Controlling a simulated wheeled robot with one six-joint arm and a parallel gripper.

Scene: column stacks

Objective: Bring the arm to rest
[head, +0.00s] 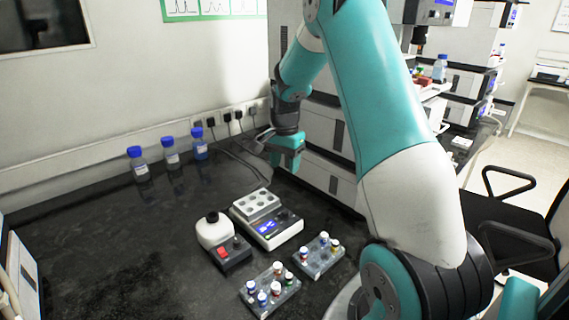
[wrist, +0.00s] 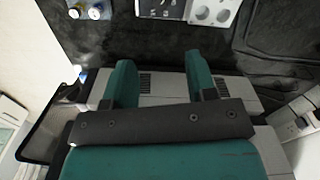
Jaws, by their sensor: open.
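My gripper (head: 284,156) hangs at the far side of the bench in the head view, in front of the stacked light-grey instrument modules. In the wrist view its two teal fingers (wrist: 160,82) stand wide apart with nothing between them. The gripper is open and empty. My teal and white arm is raised and bent, and it crosses the right half of the head view. It hides part of the instrument stacks behind it.
A heater block (head: 266,222), a vortex mixer (head: 220,240) and two vial racks (head: 270,291) (head: 319,258) stand on the dark bench (head: 120,250). Blue-capped bottles (head: 170,154) line the wall. An instrument stack (head: 325,135) stands behind my gripper. A black chair (head: 515,220) is at right.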

